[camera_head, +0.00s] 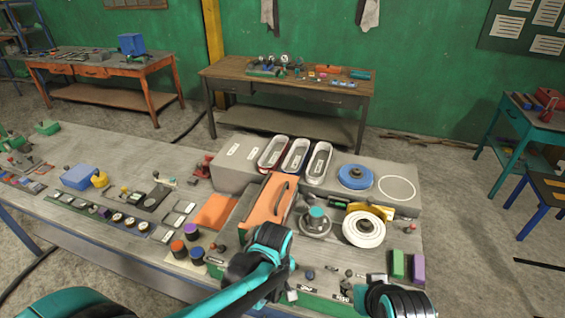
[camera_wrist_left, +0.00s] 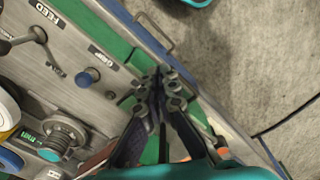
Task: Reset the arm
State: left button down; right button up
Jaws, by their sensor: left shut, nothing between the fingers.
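My left arm comes in from the left, and the tip of my left gripper (camera_head: 291,296) is low at the bench's front edge, left of the DROP label (camera_head: 307,289). In the left wrist view my left gripper (camera_wrist_left: 158,82) is shut and empty above the green edge strip. A blue knob (camera_wrist_left: 88,77) is beside the DROP label (camera_wrist_left: 100,52), and a dark-knobbed lever (camera_wrist_left: 35,35) is by the FEED label (camera_wrist_left: 44,12). A teal-topped post (camera_wrist_left: 58,140) stands further in. My right arm shows at bottom right; its gripper is out of view.
The long bench holds an orange-lidded box (camera_head: 270,200), a white disc (camera_head: 364,228), a blue disc (camera_head: 356,176), and green and purple blocks (camera_head: 398,264). Three oval trays (camera_head: 295,155) stand at the back. Open floor lies beyond the bench's front edge in the wrist view.

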pick_arm(q)
jog(key=s+a+f+m+t+b, duration=0.2)
jog(key=a+m+t+b, duration=0.1)
jog(key=a+b, duration=0.5)
jog(key=s+a+f+m+t+b, duration=0.2)
jog(key=s+a+m+t+b, duration=0.1)
jog(key=a+b, duration=0.4)
jog(key=shift+s+a+f+m+t+b, duration=0.15)
jog(key=shift+a+f+m+t+b, duration=0.2)
jog(key=shift+a+m, duration=0.5)
jog(key=shift+d, duration=0.15)
jog(key=shift+f, duration=0.1)
